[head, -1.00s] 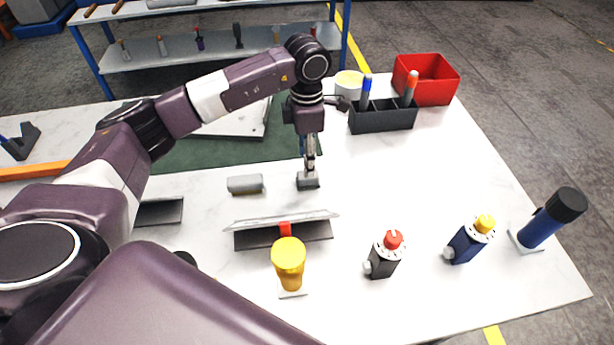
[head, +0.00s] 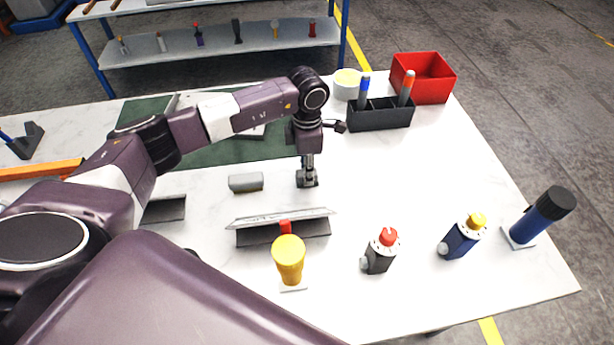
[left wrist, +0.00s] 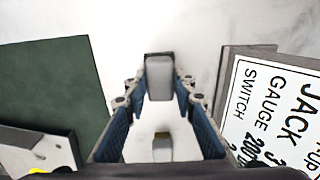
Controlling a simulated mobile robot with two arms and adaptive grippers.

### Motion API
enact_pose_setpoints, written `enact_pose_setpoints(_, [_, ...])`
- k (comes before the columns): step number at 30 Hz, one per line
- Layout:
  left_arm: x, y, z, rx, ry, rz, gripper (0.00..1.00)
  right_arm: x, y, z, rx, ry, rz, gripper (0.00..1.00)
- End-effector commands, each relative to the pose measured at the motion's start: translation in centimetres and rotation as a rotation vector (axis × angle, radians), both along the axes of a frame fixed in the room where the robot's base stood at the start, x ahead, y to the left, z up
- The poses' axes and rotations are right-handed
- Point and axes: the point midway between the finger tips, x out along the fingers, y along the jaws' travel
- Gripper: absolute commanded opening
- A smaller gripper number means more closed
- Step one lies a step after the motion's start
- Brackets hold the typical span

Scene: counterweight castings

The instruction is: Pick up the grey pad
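The grey pad (left wrist: 160,80) is a small block with rounded corners, seen between my left gripper's fingertips in the left wrist view. In the head view the pad (head: 307,182) is on the white table, mostly covered by the fingers. My left gripper (head: 307,172) points straight down over it. In the left wrist view its fingers (left wrist: 160,92) are apart, one on each side of the pad, with a narrow gap. I cannot tell whether either finger touches it. My right gripper is not in view.
A longer grey block (head: 245,182) lies left of the gripper. A tilted label plate (head: 280,218) stands nearer, with a yellow-topped device (head: 289,258) before it. A black organiser (head: 380,115) and red bin (head: 422,78) stand behind right.

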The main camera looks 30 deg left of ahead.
Motion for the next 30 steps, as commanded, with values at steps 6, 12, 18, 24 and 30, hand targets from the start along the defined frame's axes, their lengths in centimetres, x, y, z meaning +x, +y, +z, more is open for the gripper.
enact_pose_setpoints(6, [0.0,0.0,0.0,0.001,-0.001,0.000,0.00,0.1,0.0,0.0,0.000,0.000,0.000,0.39])
enact_pose_setpoints(12, [0.0,0.0,0.2,0.000,-0.001,0.000,0.00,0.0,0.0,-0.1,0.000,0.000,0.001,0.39])
enact_pose_setpoints(18, [0.2,0.1,1.7,0.001,-0.004,0.001,0.00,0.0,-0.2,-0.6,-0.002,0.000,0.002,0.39])
enact_pose_setpoints(24, [0.2,0.0,5.9,0.000,-0.009,-0.001,0.00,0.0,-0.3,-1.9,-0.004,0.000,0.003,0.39])
enact_pose_setpoints(30, [0.2,0.0,11.9,0.000,-0.010,0.000,0.00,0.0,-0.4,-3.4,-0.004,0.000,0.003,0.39])
